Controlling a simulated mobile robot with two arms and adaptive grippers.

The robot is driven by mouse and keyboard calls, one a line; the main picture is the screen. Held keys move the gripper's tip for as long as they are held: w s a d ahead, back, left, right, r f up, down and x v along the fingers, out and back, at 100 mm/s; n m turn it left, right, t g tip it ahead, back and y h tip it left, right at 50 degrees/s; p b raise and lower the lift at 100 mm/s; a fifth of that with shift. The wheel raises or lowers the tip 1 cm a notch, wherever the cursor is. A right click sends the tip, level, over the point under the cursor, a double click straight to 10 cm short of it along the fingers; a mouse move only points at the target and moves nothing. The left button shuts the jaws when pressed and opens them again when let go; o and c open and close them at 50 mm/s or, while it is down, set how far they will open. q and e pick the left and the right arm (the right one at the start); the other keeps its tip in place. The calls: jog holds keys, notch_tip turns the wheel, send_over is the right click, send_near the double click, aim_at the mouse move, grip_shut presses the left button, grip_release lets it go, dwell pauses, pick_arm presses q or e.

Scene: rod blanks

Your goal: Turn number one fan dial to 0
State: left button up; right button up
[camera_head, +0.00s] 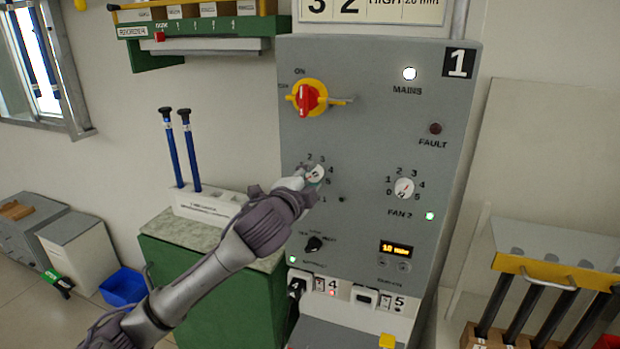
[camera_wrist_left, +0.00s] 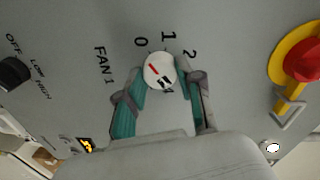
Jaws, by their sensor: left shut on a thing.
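The FAN 1 dial (camera_wrist_left: 160,70) is a round white knob with a red mark, on the grey panel (camera_head: 375,120). In the left wrist view its red mark points up and left, roughly toward the printed 0. My left gripper (camera_wrist_left: 161,80) is shut on the dial, with a teal finger at each side. In the head view my left gripper (camera_head: 313,177) reaches the dial (camera_head: 316,173) from the lower left and covers part of it and its scale. My right gripper is not in view.
The FAN 2 dial (camera_head: 404,188) sits to the right with a lit green lamp (camera_head: 430,216). A red switch on yellow (camera_head: 307,98) is above, and a black selector knob (camera_head: 314,243) below. A bench with blue-handled tools (camera_head: 192,150) stands to the left.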

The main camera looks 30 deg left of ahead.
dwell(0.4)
pick_arm(q)
jog(key=o, duration=1.2)
jog(key=shift+c, duration=0.2)
jog(key=v, duration=1.2)
